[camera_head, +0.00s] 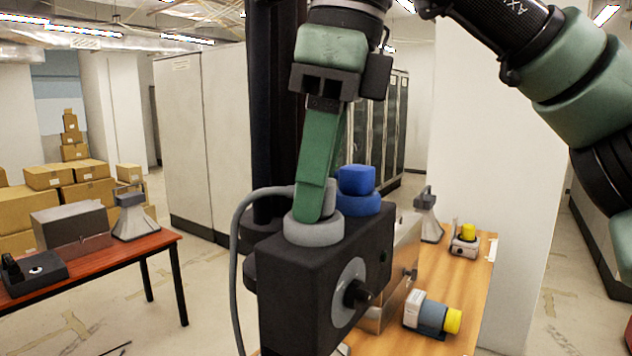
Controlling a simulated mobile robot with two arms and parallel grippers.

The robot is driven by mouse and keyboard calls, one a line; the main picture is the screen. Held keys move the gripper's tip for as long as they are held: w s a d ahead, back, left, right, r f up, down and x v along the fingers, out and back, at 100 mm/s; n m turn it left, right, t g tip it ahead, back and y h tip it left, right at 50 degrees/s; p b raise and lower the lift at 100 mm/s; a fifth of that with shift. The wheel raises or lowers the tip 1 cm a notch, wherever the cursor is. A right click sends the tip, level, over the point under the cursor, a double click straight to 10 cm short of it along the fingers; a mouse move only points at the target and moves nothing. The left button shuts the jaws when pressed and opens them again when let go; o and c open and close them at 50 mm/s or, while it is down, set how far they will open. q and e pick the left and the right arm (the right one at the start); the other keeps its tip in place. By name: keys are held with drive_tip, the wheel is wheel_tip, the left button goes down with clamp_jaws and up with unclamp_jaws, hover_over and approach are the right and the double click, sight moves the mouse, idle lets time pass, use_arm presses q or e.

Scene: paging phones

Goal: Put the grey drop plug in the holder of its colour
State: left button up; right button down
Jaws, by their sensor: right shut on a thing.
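My right gripper (312,205) points down, with its green fingers at the grey ring-shaped holder (318,233) on top of a black box (300,290). It is shut on the grey drop plug, which is mostly hidden behind the fingers. A grey cable (238,240) runs from beside the fingertips and loops down along the left of the box. Whether the plug is seated in the ring or just above it, I cannot tell. Beside it, a blue plug (357,180) sits in a blue holder (362,204). My left gripper is not in view.
The box stands on a wooden table (468,285). On it are a grey horn-like device (428,222), a device with a yellow cap (465,240) and a lying grey, blue and yellow device (432,314). A reddish table (120,257) at left holds more equipment.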

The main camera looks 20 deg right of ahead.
sight(332, 182)
wheel_tip(332, 182, down, 2)
drive_tip(key=shift+s+a, duration=0.1)
drive_tip(key=c, duration=0.9)
unclamp_jaws()
drive_tip(key=shift+r, duration=0.4)
drive_tip(key=r, duration=0.2)
drive_tip(key=d+r+p, duration=0.1)
drive_tip(key=r, duration=0.2)
drive_tip(key=s+r, duration=0.1)
drive_tip(key=r, duration=0.1)
drive_tip(key=shift+d+r, duration=0.15)
drive_tip(key=shift+r, duration=0.2)
drive_tip(key=shift+w+r+p, duration=0.2)
drive_tip(key=shift+r+p, duration=0.1)
drive_tip(key=shift+r, duration=0.2)
